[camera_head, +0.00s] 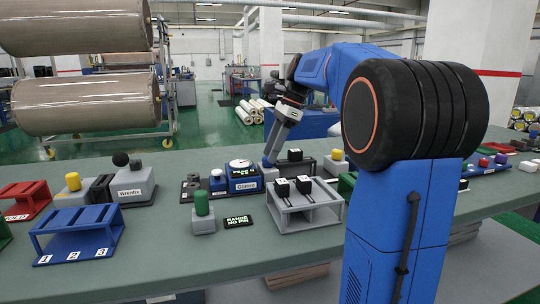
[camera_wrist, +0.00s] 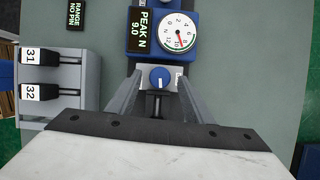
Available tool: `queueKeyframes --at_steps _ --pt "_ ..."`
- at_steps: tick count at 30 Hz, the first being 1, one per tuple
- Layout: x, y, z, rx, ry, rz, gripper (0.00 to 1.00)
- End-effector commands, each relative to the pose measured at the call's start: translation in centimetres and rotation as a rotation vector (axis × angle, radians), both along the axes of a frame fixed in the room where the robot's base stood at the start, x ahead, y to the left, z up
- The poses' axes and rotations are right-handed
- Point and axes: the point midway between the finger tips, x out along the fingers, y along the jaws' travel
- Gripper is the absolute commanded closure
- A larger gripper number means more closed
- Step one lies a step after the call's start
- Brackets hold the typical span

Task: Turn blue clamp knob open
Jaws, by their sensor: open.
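The blue clamp knob (camera_wrist: 159,77) is round with a white pointer line. It sits on a light block below the blue gauge (camera_wrist: 172,32), which has a white dial and a display reading PEAK N 9.0. In the wrist view my gripper (camera_wrist: 159,82) is open, one finger to each side of the knob, with gaps between. I cannot tell how far above it the tips are. In the head view my gripper (camera_head: 268,162) points down just right of the blue gauge (camera_head: 242,178); the knob is hidden or too small to make out there.
A grey rack (camera_head: 306,206) with black-and-white blocks stands in front, close to my gripper. A green-topped block (camera_head: 202,212) and a black RANGE display (camera_head: 238,221) lie to its left. A blue rack (camera_head: 80,236) stands at the left. Bare bench lies around the front left.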

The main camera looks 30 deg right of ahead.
Motion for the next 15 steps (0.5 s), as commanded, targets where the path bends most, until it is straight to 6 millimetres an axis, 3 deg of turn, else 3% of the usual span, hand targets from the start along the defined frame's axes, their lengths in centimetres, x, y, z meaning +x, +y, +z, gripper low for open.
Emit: queueKeyframes --at_steps 6,15 --pt "0.1 0.6 -1.4 0.000 0.001 0.000 0.54" --pt "0.2 0.6 -1.6 0.000 0.000 0.000 0.54"
